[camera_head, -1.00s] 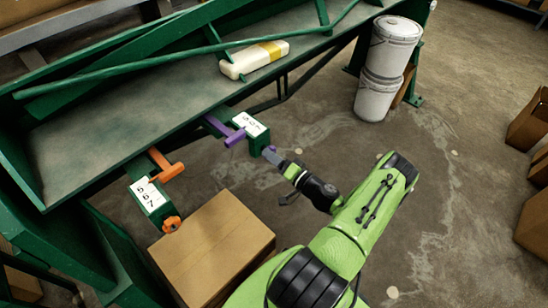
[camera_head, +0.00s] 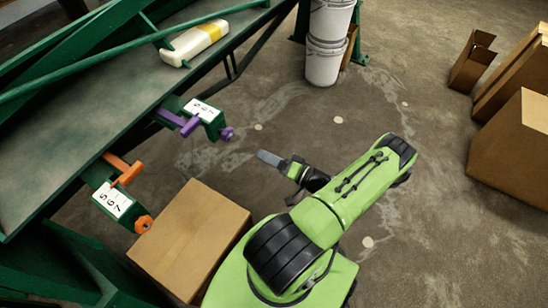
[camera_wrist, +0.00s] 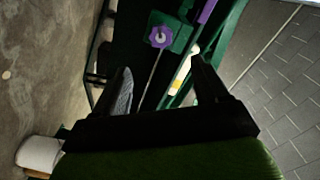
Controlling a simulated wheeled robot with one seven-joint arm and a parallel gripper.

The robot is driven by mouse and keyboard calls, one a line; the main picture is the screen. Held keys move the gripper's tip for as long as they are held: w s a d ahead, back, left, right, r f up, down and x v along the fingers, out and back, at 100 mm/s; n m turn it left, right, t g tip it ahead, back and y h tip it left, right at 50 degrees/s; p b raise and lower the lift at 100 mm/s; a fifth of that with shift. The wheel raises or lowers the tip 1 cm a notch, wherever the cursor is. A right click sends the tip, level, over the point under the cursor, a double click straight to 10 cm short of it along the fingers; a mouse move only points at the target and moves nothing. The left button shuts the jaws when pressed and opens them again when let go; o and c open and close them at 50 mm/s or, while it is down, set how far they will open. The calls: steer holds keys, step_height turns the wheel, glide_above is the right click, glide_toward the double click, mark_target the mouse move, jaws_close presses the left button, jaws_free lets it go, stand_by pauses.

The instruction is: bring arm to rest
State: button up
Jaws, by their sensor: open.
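My gripper (camera_head: 272,160) is at the end of my green arm, out over the bare floor to the right of the green machine. In the wrist view its two dark fingers stand apart (camera_wrist: 162,90), with nothing held between them. The purple-handled gauge block (camera_head: 204,112) on the machine's edge is to the left of and above my gripper in the head view, apart from it. Its purple knob (camera_wrist: 161,37) shows beyond the fingers in the wrist view.
The green machine (camera_head: 60,150) carries a second gauge block with orange handles (camera_head: 115,200) and a pale bottle (camera_head: 195,42). A closed cardboard box (camera_head: 190,238) is close to my arm. White buckets (camera_head: 323,62) stand at the back; boxes (camera_head: 512,145) stand right. Floor between is clear.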

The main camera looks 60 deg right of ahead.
steer(key=shift+s, duration=0.85)
steer(key=w+a+r+n+g+y+p, duration=0.2)
steer(key=w+a+r+n+g+y, duration=0.15)
steer(key=a+r+n+g, duration=0.4)
steer(key=w+a+r+n+g+y+p, duration=0.2)
steer(key=w+a+r+n+g, duration=0.25)
steer(key=a+r+g, duration=0.4)
steer(key=s+a+r+t+h+p, duration=0.1)
steer(key=s+a+r+h, duration=0.2)
steer(key=r, duration=0.7)
steer(key=s+a+r+t+h+p, duration=0.2)
steer(key=s+a+r+h, duration=0.1)
steer(key=s+a+r, duration=0.4)
step_height(320, 180, up, 3)
steer(key=shift+s+r+m+t+p, duration=0.15)
steer(key=shift+r+m+t+p, duration=0.05)
steer(key=shift+m+t+p, duration=0.1)
